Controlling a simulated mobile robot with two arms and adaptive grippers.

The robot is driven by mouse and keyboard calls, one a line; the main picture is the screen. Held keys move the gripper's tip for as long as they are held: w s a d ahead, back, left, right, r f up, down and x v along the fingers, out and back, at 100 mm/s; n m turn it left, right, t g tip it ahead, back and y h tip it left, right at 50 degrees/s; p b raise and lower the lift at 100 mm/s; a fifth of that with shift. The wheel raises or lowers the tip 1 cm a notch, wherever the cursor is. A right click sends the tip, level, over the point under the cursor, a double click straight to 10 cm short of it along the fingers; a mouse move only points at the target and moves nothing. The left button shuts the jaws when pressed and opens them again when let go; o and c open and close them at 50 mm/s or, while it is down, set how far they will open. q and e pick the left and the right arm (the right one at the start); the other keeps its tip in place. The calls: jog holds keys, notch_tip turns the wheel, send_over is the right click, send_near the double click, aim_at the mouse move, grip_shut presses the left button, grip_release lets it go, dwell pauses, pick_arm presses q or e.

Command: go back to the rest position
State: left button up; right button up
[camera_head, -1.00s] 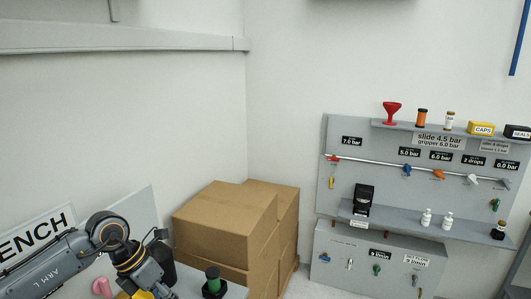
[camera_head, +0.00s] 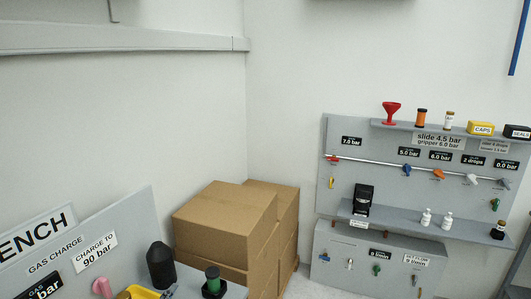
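Neither of my grippers shows in the head view now, and no part of my arms is in the picture. I cannot see whether the grippers hold anything.
A grey bench panel (camera_head: 135,225) with gas charge labels stands at lower left, with a black cylinder (camera_head: 161,265), a green-topped part (camera_head: 213,282) and a yellow item (camera_head: 143,292). Cardboard boxes (camera_head: 225,222) fill the corner. A grey wall panel (camera_head: 345,180) holds valves, bottles and a red funnel (camera_head: 391,112).

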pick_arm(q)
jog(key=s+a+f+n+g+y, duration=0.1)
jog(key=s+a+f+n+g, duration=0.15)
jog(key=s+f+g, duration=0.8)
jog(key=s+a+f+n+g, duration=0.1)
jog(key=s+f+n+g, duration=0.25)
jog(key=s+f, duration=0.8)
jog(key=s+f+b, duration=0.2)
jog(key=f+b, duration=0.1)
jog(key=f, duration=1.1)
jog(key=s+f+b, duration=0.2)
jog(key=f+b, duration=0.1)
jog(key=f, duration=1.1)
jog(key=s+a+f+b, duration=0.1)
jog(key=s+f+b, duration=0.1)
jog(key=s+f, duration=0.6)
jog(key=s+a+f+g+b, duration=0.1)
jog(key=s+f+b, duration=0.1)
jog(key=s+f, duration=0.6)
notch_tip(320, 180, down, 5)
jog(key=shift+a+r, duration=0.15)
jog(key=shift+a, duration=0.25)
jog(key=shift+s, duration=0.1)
